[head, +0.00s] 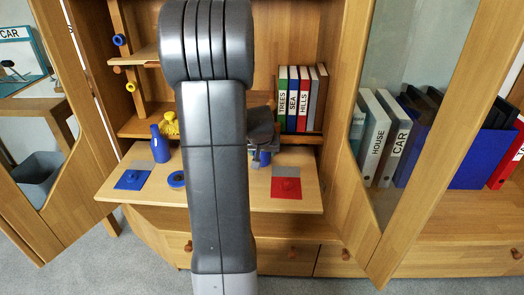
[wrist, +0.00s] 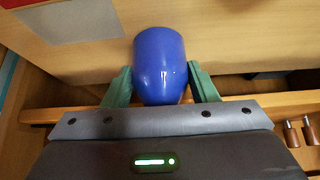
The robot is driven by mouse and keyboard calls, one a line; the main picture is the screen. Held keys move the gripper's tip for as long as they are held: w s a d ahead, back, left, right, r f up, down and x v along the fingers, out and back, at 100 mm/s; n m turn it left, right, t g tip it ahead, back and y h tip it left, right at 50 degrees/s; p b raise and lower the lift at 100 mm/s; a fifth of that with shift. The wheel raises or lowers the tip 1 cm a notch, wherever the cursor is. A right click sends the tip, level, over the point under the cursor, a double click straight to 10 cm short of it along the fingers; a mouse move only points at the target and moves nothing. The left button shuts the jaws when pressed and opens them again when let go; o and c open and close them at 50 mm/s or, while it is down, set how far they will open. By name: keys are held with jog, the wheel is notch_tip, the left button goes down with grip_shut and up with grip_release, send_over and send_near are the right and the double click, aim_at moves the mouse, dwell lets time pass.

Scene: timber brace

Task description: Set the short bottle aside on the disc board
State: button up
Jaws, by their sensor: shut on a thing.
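The short blue bottle (wrist: 160,62) is between the two green fingers of my gripper (wrist: 160,85) in the wrist view. The fingers are shut on its sides. In the head view my gripper (head: 262,152) is above the pull-out wooden board, and a small part of the blue bottle (head: 264,159) shows below it. My arm hides the middle of the board. A blue square with a round piece on it (head: 132,179) lies at the board's left, and a red square with a round knob (head: 286,188) at its right. I cannot tell which of these is the disc board.
A taller blue bottle (head: 160,146) stands at the board's back left, near a yellow object (head: 170,124). A blue ring (head: 177,179) lies left of my arm. Several books (head: 300,98) stand on the shelf behind. Open cabinet doors flank both sides.

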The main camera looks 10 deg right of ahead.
jog(key=o, duration=1.2)
jog(key=shift+f, duration=0.1)
jog(key=shift+r, duration=0.3)
jog(key=p+v, duration=0.4)
jog(key=v, duration=0.7)
jog(key=shift+s+a+r, duration=0.15)
jog(key=shift+s+r, duration=0.1)
jog(key=shift+r, duration=0.05)
